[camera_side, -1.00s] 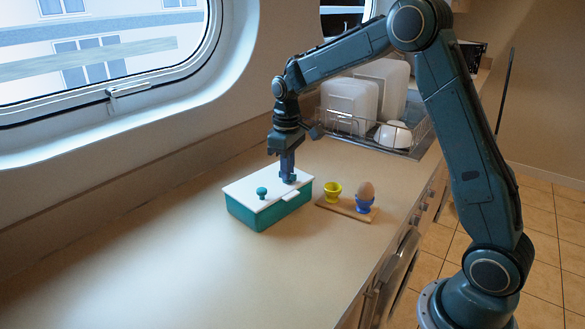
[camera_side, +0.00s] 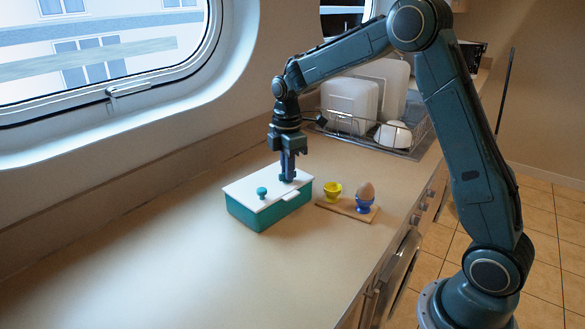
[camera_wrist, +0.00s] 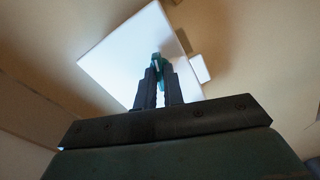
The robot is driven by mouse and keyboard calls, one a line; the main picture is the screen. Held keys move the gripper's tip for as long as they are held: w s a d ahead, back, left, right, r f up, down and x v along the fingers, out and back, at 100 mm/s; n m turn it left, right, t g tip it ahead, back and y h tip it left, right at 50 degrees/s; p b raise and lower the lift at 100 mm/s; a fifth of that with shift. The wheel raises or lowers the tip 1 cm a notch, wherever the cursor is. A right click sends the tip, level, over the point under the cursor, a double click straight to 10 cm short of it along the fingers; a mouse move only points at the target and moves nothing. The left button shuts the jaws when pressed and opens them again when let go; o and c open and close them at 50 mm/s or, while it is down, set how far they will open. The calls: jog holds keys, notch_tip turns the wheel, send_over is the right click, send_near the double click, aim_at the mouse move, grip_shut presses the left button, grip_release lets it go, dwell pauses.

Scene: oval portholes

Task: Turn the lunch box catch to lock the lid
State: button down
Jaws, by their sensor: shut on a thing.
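The lunch box (camera_side: 262,212) is teal with a white lid (camera_side: 240,190), and the lid lies shut on it. A teal knob (camera_side: 262,192) stands on the lid's left part. My gripper (camera_side: 288,178) points straight down over the lid's far right part. In the wrist view, my gripper (camera_wrist: 159,72) is shut on a small teal piece, the catch (camera_wrist: 157,62), above the white lid (camera_wrist: 115,55). The fingers hide most of the catch, and its angle is hard to tell. A white tab (camera_side: 292,196) sticks out at the lid's front edge.
A dish rack (camera_side: 420,135) stands behind. The counter at front left is clear.

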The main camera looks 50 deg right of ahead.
jog(key=n, duration=0.3)
jog(key=shift+n, duration=0.3)
dwell(0.4)
jog(key=c, duration=1.5)
grip_release()
notch_tip(320, 180, up, 14)
